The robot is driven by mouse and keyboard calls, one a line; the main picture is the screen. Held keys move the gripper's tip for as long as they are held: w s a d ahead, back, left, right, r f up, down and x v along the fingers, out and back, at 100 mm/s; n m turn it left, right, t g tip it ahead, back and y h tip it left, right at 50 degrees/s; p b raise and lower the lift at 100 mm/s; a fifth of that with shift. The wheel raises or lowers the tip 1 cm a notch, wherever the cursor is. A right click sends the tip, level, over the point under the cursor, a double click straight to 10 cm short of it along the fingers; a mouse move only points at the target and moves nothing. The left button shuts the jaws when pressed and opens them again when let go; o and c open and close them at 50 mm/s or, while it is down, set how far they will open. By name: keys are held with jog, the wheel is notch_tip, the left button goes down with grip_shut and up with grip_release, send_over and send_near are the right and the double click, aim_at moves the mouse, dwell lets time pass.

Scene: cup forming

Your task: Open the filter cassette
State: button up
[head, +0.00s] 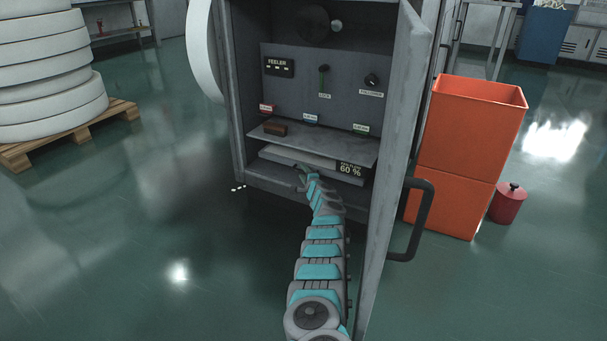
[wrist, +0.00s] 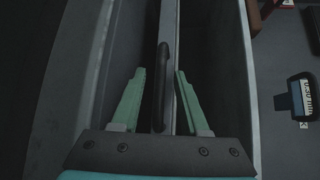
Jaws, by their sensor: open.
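The filter cassette appears to be the pale flat slab (head: 283,156) low in the open cabinet, under a grey shelf. In the wrist view it shows as a narrow grey front (wrist: 168,22) with a dark bar handle (wrist: 163,62) along it. My gripper (head: 304,176) is at the cassette's front in the head view. In the wrist view its two green fingers are open, one on each side of the dark handle, with gaps visible. Contact with the handle cannot be made out. My arm hides part of the cassette front in the head view.
The open cabinet door (head: 393,150) stands close right of my arm. Orange bins (head: 455,185) and a red canister (head: 507,204) stand beyond it.

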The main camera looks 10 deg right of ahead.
grip_shut()
dwell(0.3)
dwell(1.1)
